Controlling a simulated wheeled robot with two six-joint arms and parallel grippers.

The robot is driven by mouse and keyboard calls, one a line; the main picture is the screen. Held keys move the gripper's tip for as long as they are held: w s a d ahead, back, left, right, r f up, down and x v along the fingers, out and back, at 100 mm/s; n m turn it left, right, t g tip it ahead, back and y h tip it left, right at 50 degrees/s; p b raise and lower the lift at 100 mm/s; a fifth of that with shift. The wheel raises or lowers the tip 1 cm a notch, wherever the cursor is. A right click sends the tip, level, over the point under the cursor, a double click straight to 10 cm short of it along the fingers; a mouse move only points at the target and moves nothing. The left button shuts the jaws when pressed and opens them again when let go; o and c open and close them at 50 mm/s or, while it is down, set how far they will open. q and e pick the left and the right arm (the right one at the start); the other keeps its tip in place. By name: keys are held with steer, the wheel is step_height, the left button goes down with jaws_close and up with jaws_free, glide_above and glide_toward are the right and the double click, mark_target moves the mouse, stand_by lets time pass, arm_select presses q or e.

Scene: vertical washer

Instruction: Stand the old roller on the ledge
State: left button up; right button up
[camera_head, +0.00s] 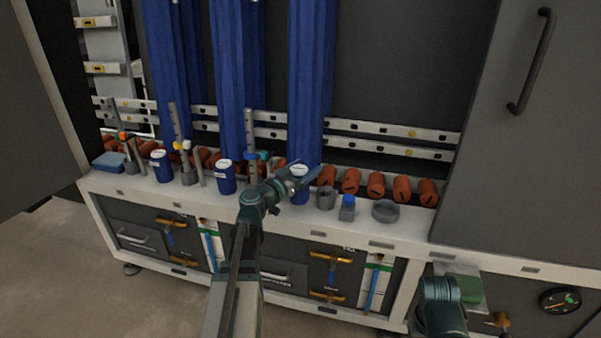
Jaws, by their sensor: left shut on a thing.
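My left arm reaches up from the bottom middle to the ledge (268,216). My left gripper (301,183) is shut at a blue cylinder with a white top (299,196), which stands upright at the ledge; its fingers partly cover it. I cannot tell for sure that this is the old roller. Two similar blue cylinders with white tops stand farther left, one in the middle (225,180) and one near the left end (161,168). Part of my right arm shows at the bottom right; its gripper does not show.
Several orange rollers (376,185) lie along the back of the ledge. A grey cup (325,199), a blue-capped bottle (347,210) and a grey round dish (385,211) stand right of the gripper. Tall blue strips (230,70) hang behind.

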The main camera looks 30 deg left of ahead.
arm_select(q)
steer(key=f+b, duration=0.1)
steer(key=w+a+f+b, duration=0.2)
steer(key=f+b, duration=0.1)
steer(key=shift+w+a, duration=0.25)
steer(key=shift+r, duration=0.1)
stand_by(0.3)
steer(key=o, duration=1.4)
steer(key=shift+o, duration=0.2)
steer(key=s+a, duration=0.2)
steer(key=s, duration=0.9)
steer(key=shift+s, duration=0.4)
